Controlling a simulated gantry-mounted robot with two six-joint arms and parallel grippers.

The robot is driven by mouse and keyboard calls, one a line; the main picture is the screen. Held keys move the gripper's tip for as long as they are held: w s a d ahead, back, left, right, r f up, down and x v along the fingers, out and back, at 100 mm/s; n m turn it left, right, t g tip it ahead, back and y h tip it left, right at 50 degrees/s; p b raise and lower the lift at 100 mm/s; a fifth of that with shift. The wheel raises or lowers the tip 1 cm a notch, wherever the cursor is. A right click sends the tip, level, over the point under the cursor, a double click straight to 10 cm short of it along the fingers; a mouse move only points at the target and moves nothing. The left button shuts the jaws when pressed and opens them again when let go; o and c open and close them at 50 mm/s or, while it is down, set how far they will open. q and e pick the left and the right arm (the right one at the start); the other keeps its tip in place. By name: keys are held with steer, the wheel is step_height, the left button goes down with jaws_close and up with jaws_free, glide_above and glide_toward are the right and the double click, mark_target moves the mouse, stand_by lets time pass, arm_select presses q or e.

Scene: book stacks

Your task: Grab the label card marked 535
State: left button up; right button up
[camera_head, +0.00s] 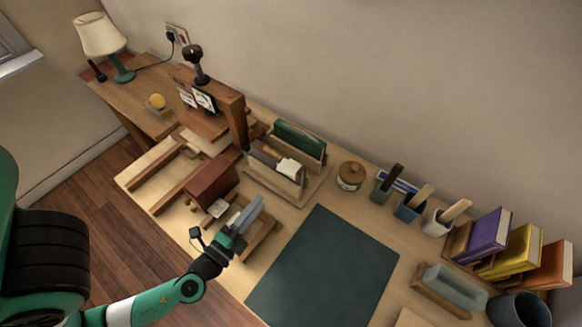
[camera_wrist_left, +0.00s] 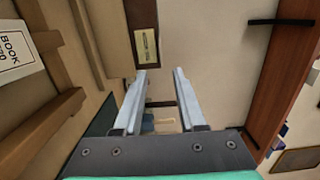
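I cannot read 535 on any card in these frames. A small pale card (camera_head: 218,208) lies beside the reddish-brown box (camera_head: 210,182) in the head view. In the left wrist view a small cream label (camera_wrist_left: 146,46) with unreadable marks sits on a dark brown surface, beyond the fingertips. My left gripper (camera_head: 250,212) is over the front of the bench, just right of the pale card. In the left wrist view its two grey fingers (camera_wrist_left: 160,74) stand apart with nothing gripped between them. My right gripper is not in view.
A wooden press with pinned cards (camera_head: 204,101) stands at the back left. Holders with books and papers (camera_head: 288,167) stand mid-bench. A dark green mat (camera_head: 325,268) lies clear to the right. A white card reading "BOOK" (camera_wrist_left: 14,55) shows in the left wrist view.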

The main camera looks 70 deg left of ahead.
arm_select(q)
steer(key=p, duration=0.1)
glide_toward(288, 168)
steer(key=w, duration=0.1)
steer(key=p+x, duration=0.1)
steer(key=x, duration=0.5)
steer(key=shift+s+a, duration=0.25)
steer(key=shift+a, duration=0.1)
steer(key=shift+f, duration=0.1)
jaws_close()
